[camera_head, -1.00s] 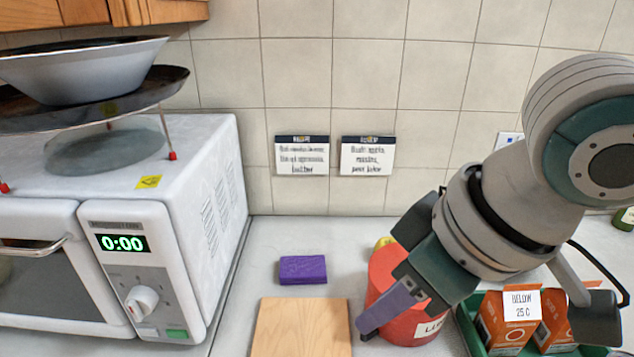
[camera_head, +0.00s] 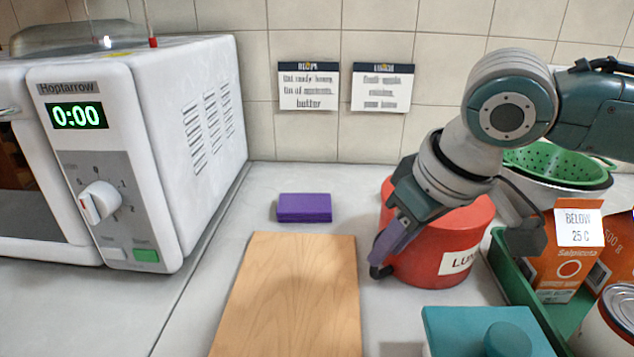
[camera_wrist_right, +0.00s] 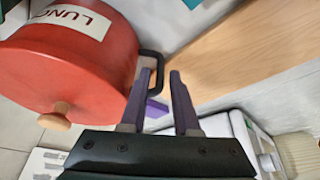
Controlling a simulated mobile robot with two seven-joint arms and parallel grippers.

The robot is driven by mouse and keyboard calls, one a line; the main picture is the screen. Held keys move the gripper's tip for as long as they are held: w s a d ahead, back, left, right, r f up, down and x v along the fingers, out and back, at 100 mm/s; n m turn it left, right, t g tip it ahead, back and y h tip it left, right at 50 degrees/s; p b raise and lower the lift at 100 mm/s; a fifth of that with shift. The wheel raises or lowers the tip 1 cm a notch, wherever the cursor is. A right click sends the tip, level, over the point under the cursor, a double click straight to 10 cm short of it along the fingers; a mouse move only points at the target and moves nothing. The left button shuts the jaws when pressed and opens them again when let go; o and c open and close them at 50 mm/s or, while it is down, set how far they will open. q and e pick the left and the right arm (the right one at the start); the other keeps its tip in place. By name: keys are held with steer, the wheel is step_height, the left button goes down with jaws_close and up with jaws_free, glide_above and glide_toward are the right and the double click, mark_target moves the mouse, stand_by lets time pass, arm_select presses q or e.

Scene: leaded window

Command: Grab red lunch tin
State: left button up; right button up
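The red lunch tin (camera_head: 432,270) stands on the counter at right of centre, partly hidden behind my right gripper. Its white label shows "LU". In the right wrist view the red tin (camera_wrist_right: 75,65) fills the upper left, with a wooden knob and a black side handle (camera_wrist_right: 152,60). My right gripper (camera_head: 383,262) points down at the tin's left side. In the wrist view its purple fingers (camera_wrist_right: 161,85) stand apart, one on each side of the handle's bar, with a gap showing between them. My left gripper is not in view.
A wooden board (camera_head: 290,300) and purple block (camera_head: 304,208) lie left of the tin. A green tray (camera_head: 520,290) with cartons stands right, a teal-lidded container (camera_head: 455,325) in front. A white microwave (camera_head: 205,150) is at left; a green colander (camera_head: 560,163) is behind right.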

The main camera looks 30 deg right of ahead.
mark_target(376, 275)
steer(key=x, duration=0.4)
steer(key=shift+b, duration=0.3)
jaws_close()
stand_by(1.1)
